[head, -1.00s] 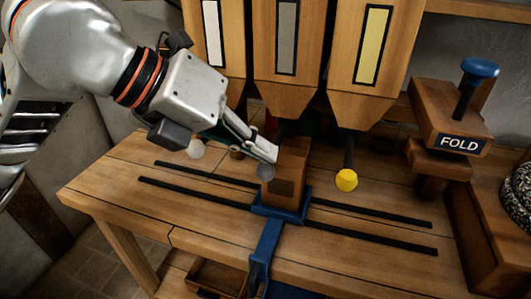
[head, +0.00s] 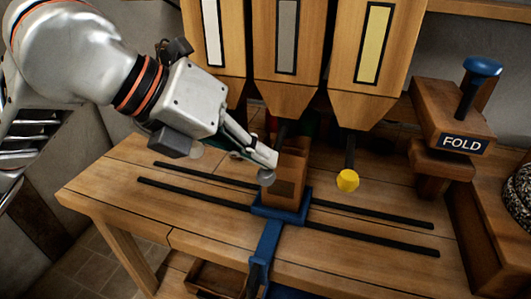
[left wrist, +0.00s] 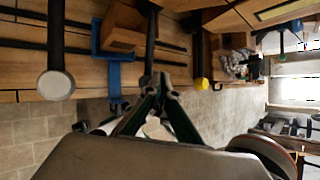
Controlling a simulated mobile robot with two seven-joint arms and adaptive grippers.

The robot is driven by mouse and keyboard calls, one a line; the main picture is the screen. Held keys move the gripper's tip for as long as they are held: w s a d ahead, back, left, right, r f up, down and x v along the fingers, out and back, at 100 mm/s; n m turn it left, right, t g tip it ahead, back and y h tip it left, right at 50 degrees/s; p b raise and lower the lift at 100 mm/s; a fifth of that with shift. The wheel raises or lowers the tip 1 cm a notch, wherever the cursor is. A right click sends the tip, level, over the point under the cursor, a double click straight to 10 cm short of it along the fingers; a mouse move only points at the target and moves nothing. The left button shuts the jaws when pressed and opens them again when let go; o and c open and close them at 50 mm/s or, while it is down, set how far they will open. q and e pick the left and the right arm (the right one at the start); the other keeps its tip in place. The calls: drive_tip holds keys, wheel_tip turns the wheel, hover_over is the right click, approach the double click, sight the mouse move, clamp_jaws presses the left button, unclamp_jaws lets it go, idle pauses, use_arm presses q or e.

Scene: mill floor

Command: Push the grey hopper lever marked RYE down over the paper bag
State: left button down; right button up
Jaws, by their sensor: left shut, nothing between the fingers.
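The grey lever's round knob (head: 267,178) is in front of the middle hopper (head: 285,85), which has a grey strip. No RYE lettering is readable. The brown paper bag (head: 285,188) stands upright in a blue holder (head: 264,210), just right of the knob in the head view. The bag (left wrist: 122,38) also shows in the left wrist view. My left gripper (head: 270,157) is shut and empty, its tips just above the grey knob and seemingly touching it. In the left wrist view the lever's dark stem (left wrist: 150,45) runs to the fingertips. My right gripper is not in view.
A yellow knob (head: 347,180) hangs to the right. The white knob (left wrist: 56,85) is on the other side, largely behind my gripper in the head view. Two dark rails (head: 380,233) cross the bench. A FOLD press (head: 455,135) stands at the right.

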use_arm(q)
drive_tip(key=shift+f, duration=0.2)
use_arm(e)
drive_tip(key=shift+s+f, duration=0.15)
use_arm(q)
drive_tip(key=shift+f, duration=0.35)
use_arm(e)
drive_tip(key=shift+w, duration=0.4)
use_arm(q)
drive_tip(key=shift+f+b, duration=0.15)
drive_tip(key=shift+b, duration=0.15)
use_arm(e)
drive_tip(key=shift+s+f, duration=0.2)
use_arm(q)
drive_tip(key=shift+f, duration=0.2)
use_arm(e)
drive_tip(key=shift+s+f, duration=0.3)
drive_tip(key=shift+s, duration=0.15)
use_arm(q)
drive_tip(key=shift+f, duration=0.15)
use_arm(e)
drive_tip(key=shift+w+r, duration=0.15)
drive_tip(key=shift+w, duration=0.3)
